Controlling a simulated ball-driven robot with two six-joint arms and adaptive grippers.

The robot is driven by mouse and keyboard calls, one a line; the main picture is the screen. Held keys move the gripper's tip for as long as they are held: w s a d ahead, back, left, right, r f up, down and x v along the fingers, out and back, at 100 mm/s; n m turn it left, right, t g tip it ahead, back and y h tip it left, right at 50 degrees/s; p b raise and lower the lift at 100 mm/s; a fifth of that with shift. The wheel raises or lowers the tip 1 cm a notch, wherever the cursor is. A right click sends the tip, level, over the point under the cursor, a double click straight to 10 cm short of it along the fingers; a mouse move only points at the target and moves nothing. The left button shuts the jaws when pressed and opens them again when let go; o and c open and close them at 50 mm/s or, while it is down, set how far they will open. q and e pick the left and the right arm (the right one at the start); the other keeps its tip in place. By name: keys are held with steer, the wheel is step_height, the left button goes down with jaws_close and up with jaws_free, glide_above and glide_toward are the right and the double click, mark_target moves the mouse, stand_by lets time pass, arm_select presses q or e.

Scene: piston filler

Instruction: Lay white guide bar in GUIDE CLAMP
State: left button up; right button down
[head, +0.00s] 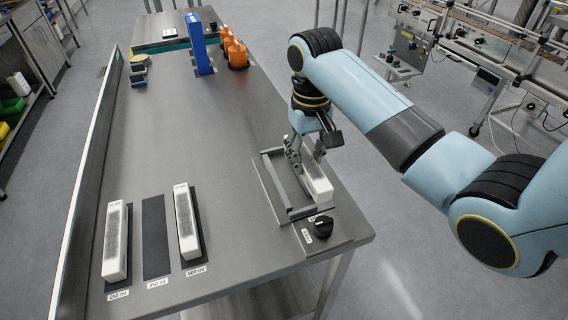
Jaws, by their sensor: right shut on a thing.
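The white guide bar (318,186) is at the right side of the table, within or just above the grey guide clamp frame (272,188). My right gripper (300,158) is over the far part of the bar and shut on it, pointing down. The fingers and wrist hide the bar's far end, and I cannot tell whether the bar rests fully on the clamp's base. A black knob (322,225) sits at the clamp's near end. My left gripper is not in view.
Two other white bars, one on the 250 ml mat (116,242) and one on the 500 ml mat (187,222), flank an empty dark mat (155,236). A blue upright object (197,44) and orange items (234,50) stand at the back. The table's middle is clear.

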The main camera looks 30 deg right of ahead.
mark_target(287, 181)
steer(key=w, duration=0.1)
steer(key=w+f, duration=0.2)
steer(key=w, duration=0.1)
steer(key=shift+a+f, duration=0.1)
steer(key=shift+a, duration=0.3)
steer(key=shift+w+a+f, duration=0.15)
steer(key=shift+w+f, duration=0.55)
steer(key=shift+w, duration=0.05)
step_height(287, 181, down, 3)
steer(key=shift+r, duration=0.2)
steer(key=shift+f, duration=0.5)
steer(key=c, duration=1.3)
jaws_free()
steer(key=shift+f, duration=0.1)
steer(key=o, duration=0.4)
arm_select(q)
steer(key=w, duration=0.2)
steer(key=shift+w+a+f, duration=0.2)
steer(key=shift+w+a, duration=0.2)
arm_select(e)
steer(key=shift+s, duration=0.1)
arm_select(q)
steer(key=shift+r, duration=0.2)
arm_select(e)
step_height(287, 181, up, 12)
steer(key=shift+r, duration=0.15)
